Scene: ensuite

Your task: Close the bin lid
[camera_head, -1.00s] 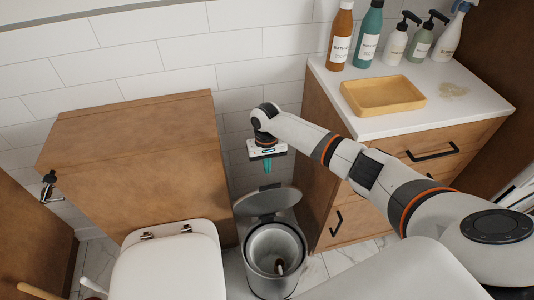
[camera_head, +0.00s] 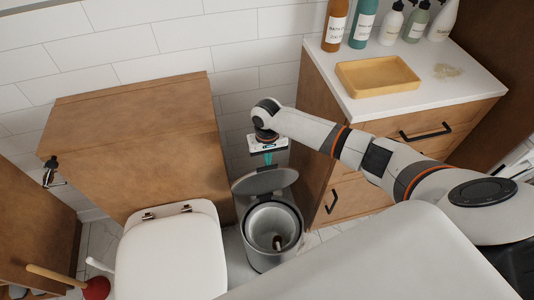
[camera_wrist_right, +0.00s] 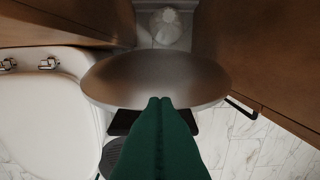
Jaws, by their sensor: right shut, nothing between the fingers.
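The bin (camera_head: 270,258) is a grey metal cylinder on the floor between the toilet and the vanity. Its lid (camera_head: 262,182) is raised and tilted back at the rear of the rim. My right gripper (camera_head: 268,161), with green fingers, is shut and empty just above the lid's upper edge. In the right wrist view, the shut fingertips (camera_wrist_right: 160,101) overlap the lid's lower part (camera_wrist_right: 150,72); I cannot tell whether they touch it. My left gripper is not in view.
A toilet (camera_head: 170,255) stands left of the bin, with a wooden cabinet (camera_head: 150,155) behind. The vanity (camera_head: 318,165) stands close on the right, bearing a yellow tray (camera_head: 378,75) and several bottles. A red plunger (camera_head: 96,288) is at lower left.

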